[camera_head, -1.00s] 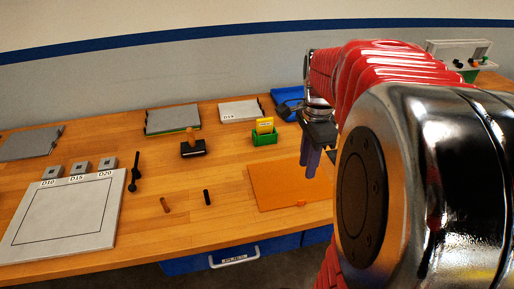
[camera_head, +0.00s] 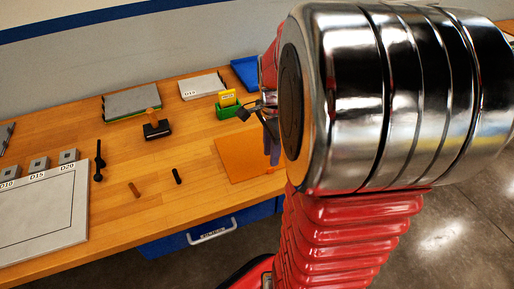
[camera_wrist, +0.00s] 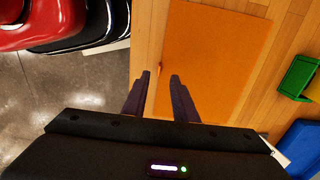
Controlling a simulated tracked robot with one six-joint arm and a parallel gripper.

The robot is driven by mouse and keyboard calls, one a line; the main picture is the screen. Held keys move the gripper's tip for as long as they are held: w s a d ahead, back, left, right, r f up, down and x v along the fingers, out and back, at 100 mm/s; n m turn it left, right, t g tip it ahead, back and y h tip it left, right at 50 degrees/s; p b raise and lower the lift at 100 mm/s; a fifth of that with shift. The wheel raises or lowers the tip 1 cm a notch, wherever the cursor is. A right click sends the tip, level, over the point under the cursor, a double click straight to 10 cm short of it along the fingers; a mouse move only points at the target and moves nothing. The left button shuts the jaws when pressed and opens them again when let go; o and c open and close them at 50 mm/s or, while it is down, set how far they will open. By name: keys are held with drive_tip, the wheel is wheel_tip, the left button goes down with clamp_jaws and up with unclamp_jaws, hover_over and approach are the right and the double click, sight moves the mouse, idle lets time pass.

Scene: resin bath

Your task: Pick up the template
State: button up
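A flat orange sheet (camera_head: 240,157), which looks like the template, lies on the wooden bench near its front edge. In the wrist view the orange sheet (camera_wrist: 215,60) fills the middle, with a small orange knob or tab (camera_wrist: 160,67) at its left edge. My gripper (camera_wrist: 160,76) is open and empty, its two dark fingers apart above that edge, with the tab showing between the tips. In the head view my gripper (camera_head: 272,150) is partly hidden behind my arm and hides the sheet's right side. I cannot tell the height of the fingers above the sheet.
A green holder with a yellow card (camera_head: 229,108) and a blue tray (camera_head: 245,73) stand behind the sheet. A stamp (camera_head: 156,126), a black peg (camera_head: 177,176) and a brown peg (camera_head: 134,190) are to its left. A white framed board (camera_head: 50,215) lies farther left.

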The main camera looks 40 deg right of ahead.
drive_tip(key=shift+s+f, duration=0.15)
drive_tip(key=shift+f, duration=2.45)
clamp_jaws()
